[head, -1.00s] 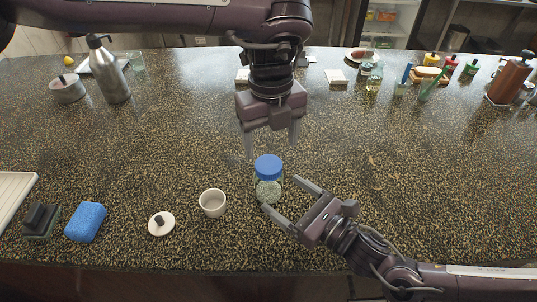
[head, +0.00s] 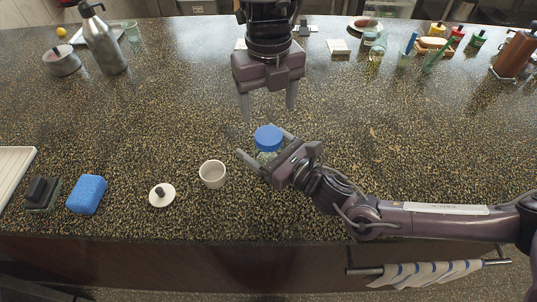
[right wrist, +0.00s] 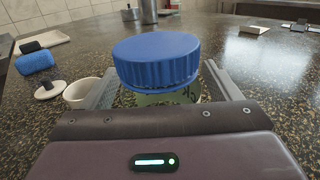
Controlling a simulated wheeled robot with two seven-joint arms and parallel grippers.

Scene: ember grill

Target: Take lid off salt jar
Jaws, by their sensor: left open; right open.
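The salt jar (head: 265,156) stands upright on the speckled counter with its blue lid (head: 268,137) on. The lid also shows large in the right wrist view (right wrist: 157,58). My right gripper (head: 259,144) is open, with its fingers on either side of the jar below the lid; contact cannot be told. It hides part of the jar's lower body. My left gripper (head: 268,107) is open and empty, pointing down above and behind the lid.
A small white cup (head: 212,174) stands left of the jar, with a white knobbed lid (head: 162,195) beside it. A blue sponge (head: 86,194) lies further left. Bottles and dishes stand along the far edge. The counter right of the jar is mostly clear.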

